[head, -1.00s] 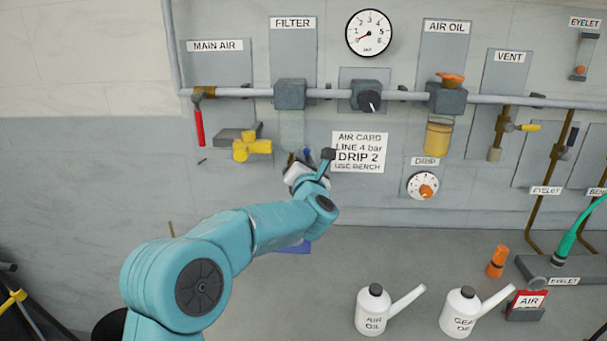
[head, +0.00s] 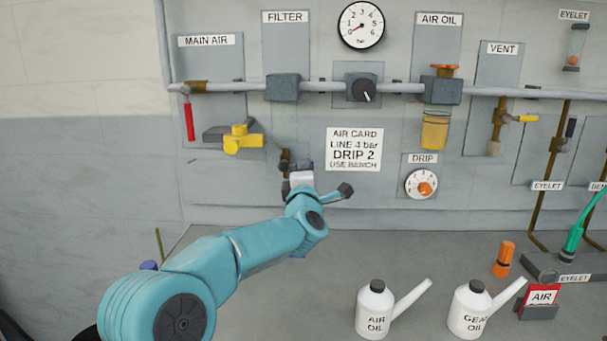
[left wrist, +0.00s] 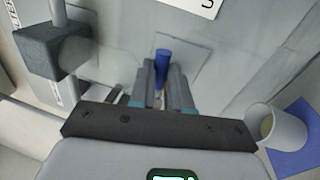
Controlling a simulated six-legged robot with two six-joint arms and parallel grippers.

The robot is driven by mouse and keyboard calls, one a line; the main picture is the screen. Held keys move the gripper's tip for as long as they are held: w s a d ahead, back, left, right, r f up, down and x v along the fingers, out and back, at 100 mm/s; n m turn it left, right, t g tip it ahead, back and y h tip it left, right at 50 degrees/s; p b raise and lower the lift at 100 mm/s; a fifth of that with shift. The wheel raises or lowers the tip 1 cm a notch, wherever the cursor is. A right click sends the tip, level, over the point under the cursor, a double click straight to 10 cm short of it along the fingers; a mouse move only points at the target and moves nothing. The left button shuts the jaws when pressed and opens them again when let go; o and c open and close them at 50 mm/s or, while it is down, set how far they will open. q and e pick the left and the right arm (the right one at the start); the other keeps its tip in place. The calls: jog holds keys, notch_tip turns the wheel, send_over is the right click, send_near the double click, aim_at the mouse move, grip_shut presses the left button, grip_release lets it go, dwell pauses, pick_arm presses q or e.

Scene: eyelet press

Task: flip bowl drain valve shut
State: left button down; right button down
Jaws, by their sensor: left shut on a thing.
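The filter block (head: 283,87) is on the wall panel under the FILTER label. Its clear bowl hangs below it, and a brown drain fitting (head: 284,160) shows under the bowl. My left gripper (head: 299,172) is at this fitting, and its wrist partly hides it. In the left wrist view, the blue valve lever (left wrist: 162,66) sits between the fingers of my left gripper (left wrist: 164,85), which is shut on it. The lever is hidden in the head view, so I cannot tell its angle against the pipe. My right gripper is not in view.
Two oil cans (head: 375,308) stand on the bench.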

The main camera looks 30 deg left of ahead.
pick_arm(q)
jog(key=shift+f+m, duration=0.2)
jog(key=shift+m, duration=0.4)
jog(key=c, duration=1.1)
grip_release()
jog(key=shift+a, duration=0.1)
jog(key=shift+b, duration=0.3)
jog(key=b+v, duration=0.3)
jog(key=v, duration=1.3)
jog(key=shift+s+f+b, duration=0.15)
jog(key=shift+s+b, duration=0.05)
jog(key=shift+b, duration=0.15)
